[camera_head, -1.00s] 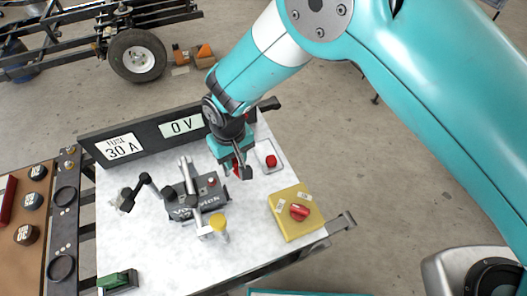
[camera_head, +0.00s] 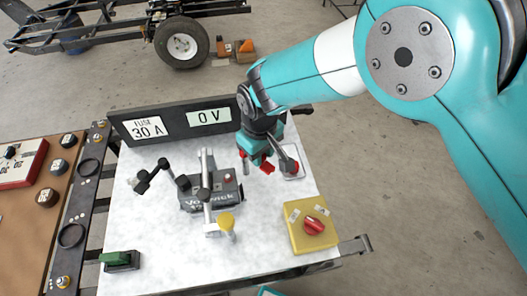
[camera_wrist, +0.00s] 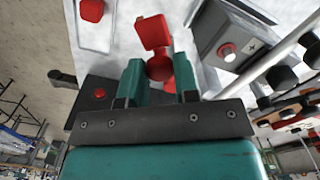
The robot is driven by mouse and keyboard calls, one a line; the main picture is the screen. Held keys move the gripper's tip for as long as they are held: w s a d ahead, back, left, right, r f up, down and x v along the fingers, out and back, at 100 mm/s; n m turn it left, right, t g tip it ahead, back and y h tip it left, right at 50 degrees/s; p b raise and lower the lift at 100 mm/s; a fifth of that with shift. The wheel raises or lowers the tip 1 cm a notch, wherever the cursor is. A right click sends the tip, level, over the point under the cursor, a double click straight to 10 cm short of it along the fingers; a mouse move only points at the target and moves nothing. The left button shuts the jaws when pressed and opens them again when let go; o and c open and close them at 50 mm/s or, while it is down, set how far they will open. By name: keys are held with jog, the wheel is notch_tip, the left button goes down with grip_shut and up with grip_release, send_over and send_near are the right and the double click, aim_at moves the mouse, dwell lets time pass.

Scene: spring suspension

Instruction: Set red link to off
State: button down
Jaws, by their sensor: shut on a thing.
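A red link (camera_wrist: 155,35) made of a block and a rounded part sits between my fingertips in the wrist view. In the head view the red link (camera_head: 267,167) shows just below my gripper (camera_head: 258,163), above the pale worktop. My gripper (camera_wrist: 158,78) is shut on it. Whether the link touches a mount below is hidden. A yellow box (camera_head: 299,241) with a red rotary knob (camera_head: 314,226) and small labels stands at the worktop's front right; the labels are too small to read.
A white plate (camera_head: 297,175) with a red button is right of my gripper, partly covered. A green block (camera_head: 117,257) is front left.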

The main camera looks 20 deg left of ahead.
jog(key=shift+a, duration=0.1)
jog(key=c, duration=0.8)
grip_release()
jog(key=shift+c, duration=0.2)
notch_tip(320, 180, up, 18)
jog(key=b, duration=0.1)
jog(key=shift+f, duration=0.25)
jog(key=shift+w, duration=0.1)
jog(key=d+r+m+y, duration=0.1)
jog(key=d+r, duration=0.4)
jog(key=d, duration=0.4)
jog(key=d+r+m+y, duration=0.15)
jog(key=d+r, duration=0.25)
jog(key=d, duration=0.5)
jog(key=s+d+r+m+y+p, duration=0.1)
jog(key=s+d+m, duration=0.2)
jog(key=s+d, duration=0.9)
jog(key=shift+d+r+m+y, duration=0.15)
jog(key=shift+d+m+y, duration=0.2)
jog(key=shift+d, duration=0.65)
